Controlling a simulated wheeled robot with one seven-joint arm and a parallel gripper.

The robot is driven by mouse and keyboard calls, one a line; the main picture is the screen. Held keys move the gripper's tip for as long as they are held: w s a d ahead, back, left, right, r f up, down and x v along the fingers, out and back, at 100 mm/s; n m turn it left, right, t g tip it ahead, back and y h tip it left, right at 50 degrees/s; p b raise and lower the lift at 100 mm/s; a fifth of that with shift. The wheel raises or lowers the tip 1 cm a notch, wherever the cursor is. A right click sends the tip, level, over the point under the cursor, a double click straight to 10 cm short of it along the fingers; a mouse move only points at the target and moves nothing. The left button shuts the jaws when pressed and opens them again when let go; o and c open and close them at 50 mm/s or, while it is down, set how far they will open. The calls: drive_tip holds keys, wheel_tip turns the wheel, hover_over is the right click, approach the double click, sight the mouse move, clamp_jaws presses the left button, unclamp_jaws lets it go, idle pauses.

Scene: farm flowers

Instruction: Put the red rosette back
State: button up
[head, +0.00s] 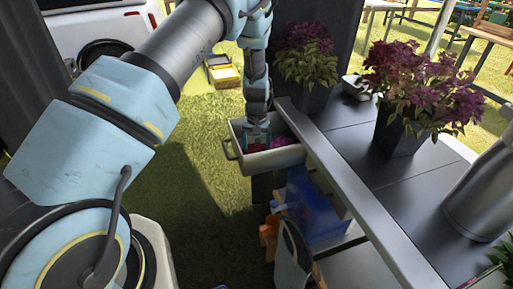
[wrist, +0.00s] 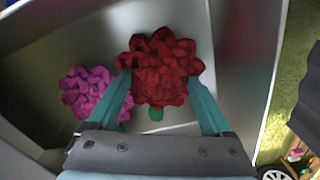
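The red rosette (wrist: 160,70) is between the fingertips of my gripper (wrist: 160,88), with petals against both fingers and a small green part below it. In the head view my gripper (head: 257,140) reaches down into an open drawer (head: 278,159), and a bit of red shows between its fingers. My gripper looks shut on the red rosette, with its fingers well apart around it. The pink rosette (wrist: 88,92) lies on the drawer's bottom to the left in the wrist view. Whether the red rosette touches the bottom is unclear.
The drawer's pale metal walls (wrist: 240,80) stand close around my gripper. A dark counter (head: 360,140) with purple potted plants (head: 420,75) is to the right. Open grass (head: 190,170) lies to the left.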

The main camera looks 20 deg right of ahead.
sight(256, 146)
drive_tip(key=shift+o, duration=1)
wheel_tip(256, 146, up, 12)
drive_tip(key=b, duration=0.3)
drive_tip(key=shift+r, duration=0.25)
drive_tip(key=a+r+n, duration=0.1)
drive_tip(key=a+r, duration=0.3)
drive_tip(key=a, duration=0.7)
drive_tip(key=a+r+n, duration=0.2)
drive_tip(key=a+r, duration=0.2)
drive_tip(key=a, duration=0.7)
drive_tip(key=s+a+r+n+t, duration=0.1)
drive_tip(key=s+a+r, duration=0.1)
drive_tip(key=s+a, duration=0.9)
drive_tip(key=a, duration=0.3)
drive_tip(key=shift+a+r+n+t, duration=0.15)
drive_tip(key=shift+a+n+t, duration=0.15)
drive_tip(key=shift+a, duration=0.05)
